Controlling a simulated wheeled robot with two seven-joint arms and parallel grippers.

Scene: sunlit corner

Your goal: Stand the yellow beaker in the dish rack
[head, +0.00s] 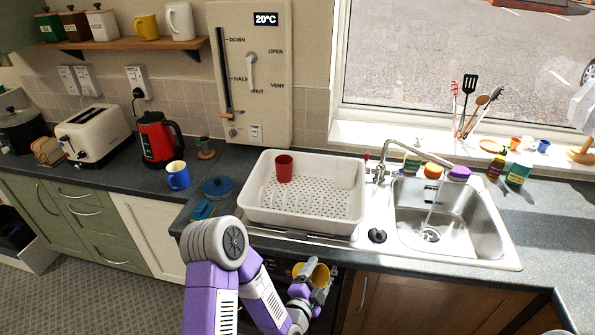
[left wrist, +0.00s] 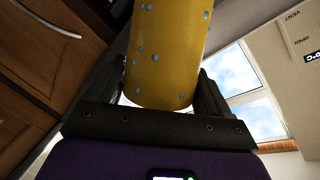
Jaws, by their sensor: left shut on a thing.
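The yellow beaker (head: 313,273) is held by my left gripper (head: 312,284) in front of the counter's edge, low and to the right of my forearm. In the left wrist view the beaker (left wrist: 166,50) is yellow with small blue dots and sits between the two dark fingers (left wrist: 165,95). The white dish rack (head: 300,225) stands on the counter by the sink, behind and above the gripper in the picture. A red beaker (head: 284,168) stands in its back left part. The rest of the rack is mostly empty.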

